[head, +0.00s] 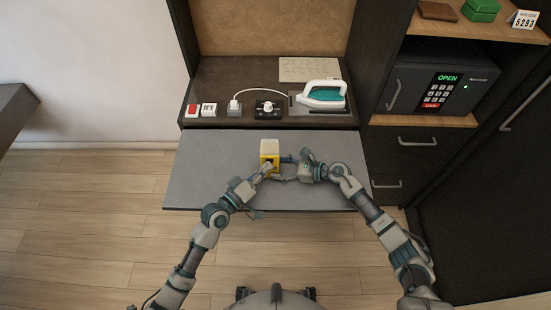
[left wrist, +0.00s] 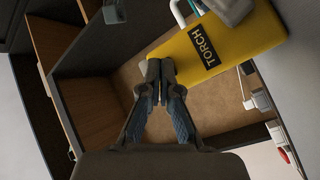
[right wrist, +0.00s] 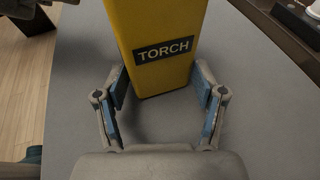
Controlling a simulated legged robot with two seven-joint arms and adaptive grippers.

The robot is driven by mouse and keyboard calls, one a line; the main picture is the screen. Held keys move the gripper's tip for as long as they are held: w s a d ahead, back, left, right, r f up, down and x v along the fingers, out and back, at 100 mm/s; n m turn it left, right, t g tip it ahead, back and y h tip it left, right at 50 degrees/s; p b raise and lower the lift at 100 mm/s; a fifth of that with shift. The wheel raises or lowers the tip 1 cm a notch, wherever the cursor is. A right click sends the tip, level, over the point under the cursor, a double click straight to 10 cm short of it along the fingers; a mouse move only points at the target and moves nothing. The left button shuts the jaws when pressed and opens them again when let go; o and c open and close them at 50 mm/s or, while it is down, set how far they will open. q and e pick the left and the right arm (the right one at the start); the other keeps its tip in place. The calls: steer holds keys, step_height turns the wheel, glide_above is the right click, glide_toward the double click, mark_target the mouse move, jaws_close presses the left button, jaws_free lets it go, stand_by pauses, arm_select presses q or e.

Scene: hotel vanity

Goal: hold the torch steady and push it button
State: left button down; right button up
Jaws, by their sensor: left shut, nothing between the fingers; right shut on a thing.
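The torch is a yellow box-shaped body with a pale top and a black TORCH label. It stands upright on the grey pull-out surface in the head view (head: 269,149). In the right wrist view the torch (right wrist: 160,25) is between the fingers of my right gripper (right wrist: 160,90), which is shut on it from the right. In the left wrist view the torch (left wrist: 225,45) is just beyond the closed fingertips of my left gripper (left wrist: 160,70). That gripper is shut and empty, close to the torch's front. Whether its fingertips touch the torch I cannot tell. The button is not clearly visible.
The grey surface (head: 210,170) is bare around the torch. Behind it, a dark shelf holds a teal iron (head: 323,94), a dark device (head: 268,107) and small switch boxes (head: 208,109). A safe (head: 440,90) stands at the right.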

arm_select(q)
steer(key=shift+w, duration=0.15)
steer(key=shift+s, duration=0.7)
steer(key=s, duration=0.6)
steer(key=shift+d, duration=0.25)
steer(key=shift+r, duration=0.1)
arm_select(e)
steer(key=o, duration=0.9)
steer(key=shift+d, duration=0.1)
